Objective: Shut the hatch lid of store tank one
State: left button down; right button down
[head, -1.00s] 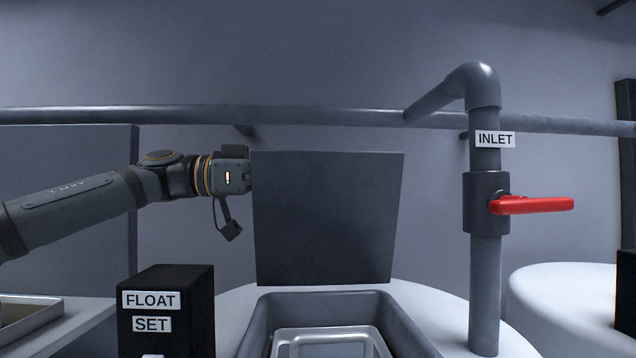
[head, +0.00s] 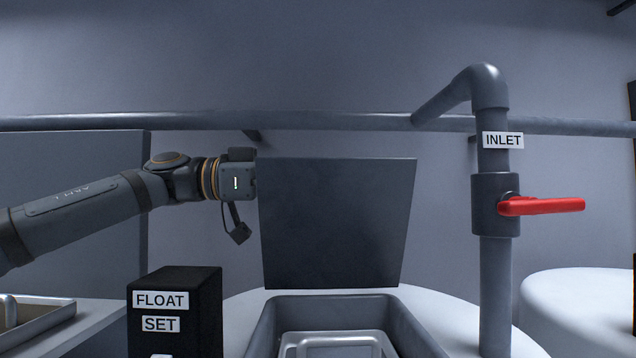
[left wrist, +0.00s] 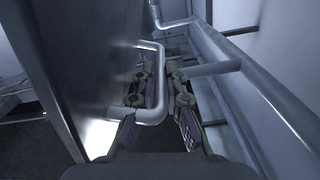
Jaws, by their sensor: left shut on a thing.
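The dark grey hatch lid (head: 337,222) stands open, nearly upright, at the back of the grey hatch opening (head: 262,325) on the white tank top (head: 240,307). In the left wrist view the lid's face (left wrist: 75,70) fills the left side, with a pale U-shaped handle (left wrist: 160,108) on it. My left gripper (left wrist: 164,82) is shut on this handle, its fingers either side of the bar. In the head view the lid hides the fingers, and only my wrist shows at its upper left edge. My right gripper is not in view.
A grey inlet pipe (head: 493,270) with a red valve handle (head: 545,206) stands right of the hatch. A black FLOAT SET box (head: 205,310) stands at the front left. A horizontal pipe (head: 340,120) runs along the wall behind. A metal tray (head: 45,322) sits at far left.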

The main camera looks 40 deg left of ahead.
aim_at(319, 208)
pick_arm(q)
jog(key=shift+s+d+f+m+b, duration=0.65)
jog(key=shift+s+d+m+b, duration=0.15)
jog(key=shift+s+m, duration=0.25)
jog(key=shift+s+d+f+m+b, duration=0.75)
jog(key=shift+s+d+m, duration=0.15)
jog(key=shift+s, duration=0.2)
jog(key=shift+s+d+f+m+b, duration=0.6)
jog(key=shift+s+d+m+b, duration=0.15)
jog(key=shift+s+m, duration=0.3)
jog(key=c, duration=1.8)
grip_release()
jog(key=shift+o, duration=0.6)
jog(key=shift+a, duration=0.15)
